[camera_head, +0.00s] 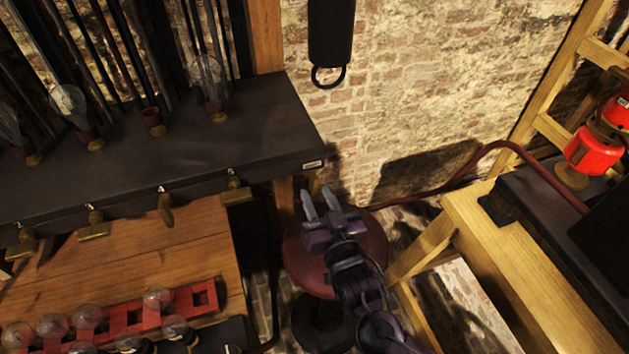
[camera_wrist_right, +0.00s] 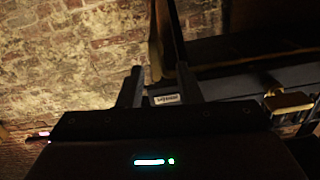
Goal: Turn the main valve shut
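Several brass valve handles line the front edge of the dark bench at left. I cannot tell which is the main valve. The rightmost brass handle (camera_head: 236,191) lies crosswise near the bench's right end, and a brass handle also shows at the right of the right wrist view (camera_wrist_right: 290,102). Another handle (camera_head: 165,209) hangs down, turned differently. My right gripper (camera_head: 320,200) is open and empty, to the right of the rightmost handle and apart from it. In the right wrist view its fingers (camera_wrist_right: 160,72) stand apart, with a white label (camera_wrist_right: 167,99) between them. My left gripper is out of view.
The dark bench (camera_head: 130,160) carries glass bulbs and a small red cup (camera_head: 153,121). A round red stool (camera_head: 300,255) stands below my right gripper. A wooden frame (camera_head: 530,270) and a red lantern (camera_head: 590,150) are at right. A red rack (camera_head: 165,310) is front left.

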